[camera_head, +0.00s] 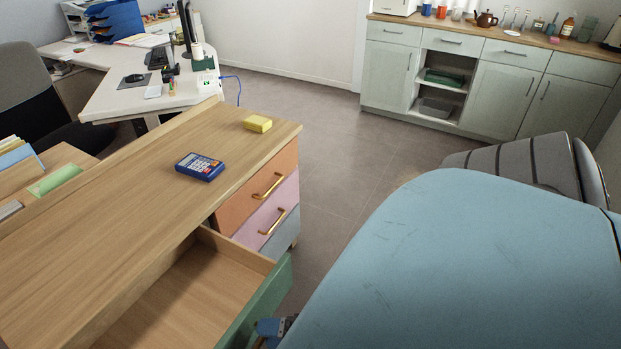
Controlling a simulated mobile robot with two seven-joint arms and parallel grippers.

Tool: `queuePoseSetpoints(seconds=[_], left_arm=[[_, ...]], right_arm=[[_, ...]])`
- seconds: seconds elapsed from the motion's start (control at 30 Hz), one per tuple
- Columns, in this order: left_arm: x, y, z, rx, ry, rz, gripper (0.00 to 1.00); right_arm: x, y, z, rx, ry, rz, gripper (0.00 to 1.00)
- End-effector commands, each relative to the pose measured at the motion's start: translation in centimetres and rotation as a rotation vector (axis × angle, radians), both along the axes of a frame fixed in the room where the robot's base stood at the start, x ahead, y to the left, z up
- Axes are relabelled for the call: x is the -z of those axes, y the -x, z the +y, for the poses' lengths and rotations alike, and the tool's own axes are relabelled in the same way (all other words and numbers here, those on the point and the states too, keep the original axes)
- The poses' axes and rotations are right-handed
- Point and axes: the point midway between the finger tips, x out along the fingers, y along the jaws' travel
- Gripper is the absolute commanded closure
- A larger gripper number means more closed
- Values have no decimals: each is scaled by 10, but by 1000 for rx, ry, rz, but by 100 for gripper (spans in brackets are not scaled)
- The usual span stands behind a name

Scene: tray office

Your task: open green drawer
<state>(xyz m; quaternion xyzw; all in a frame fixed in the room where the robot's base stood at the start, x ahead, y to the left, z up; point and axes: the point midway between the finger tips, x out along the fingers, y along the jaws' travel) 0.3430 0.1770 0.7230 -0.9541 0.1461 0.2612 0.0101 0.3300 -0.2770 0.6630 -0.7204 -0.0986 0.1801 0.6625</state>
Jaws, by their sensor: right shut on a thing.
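The green drawer (262,306) is pulled out from the wooden cabinet, at the lower middle. Its wooden inside (185,295) shows and looks empty, though part is cut off by the bottom edge. My right gripper (272,328) is at the outer side of the green front, partly hidden by my large blue arm. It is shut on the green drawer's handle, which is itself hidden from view. My left gripper is not in view.
An orange drawer (240,193), a pink drawer (250,223) and a grey-blue drawer (283,238) are shut beside it. A blue calculator (200,167) and yellow sponge (257,124) lie on the wooden top (120,220). Open floor (350,150) lies beyond.

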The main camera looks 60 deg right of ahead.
Motion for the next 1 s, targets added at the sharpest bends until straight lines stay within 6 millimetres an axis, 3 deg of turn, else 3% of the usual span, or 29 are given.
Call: queuePoseSetpoints(seconds=[0.03, 0.1, 1.0], left_arm=[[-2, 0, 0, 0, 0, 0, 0], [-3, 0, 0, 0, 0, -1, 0], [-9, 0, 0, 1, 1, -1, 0]], right_arm=[[-5, 3, -1, -1, -2, -11, 48], [-4, 7, -3, -2, -2, -10, 63], [16, 71, -27, -8, 6, 14, 63]])
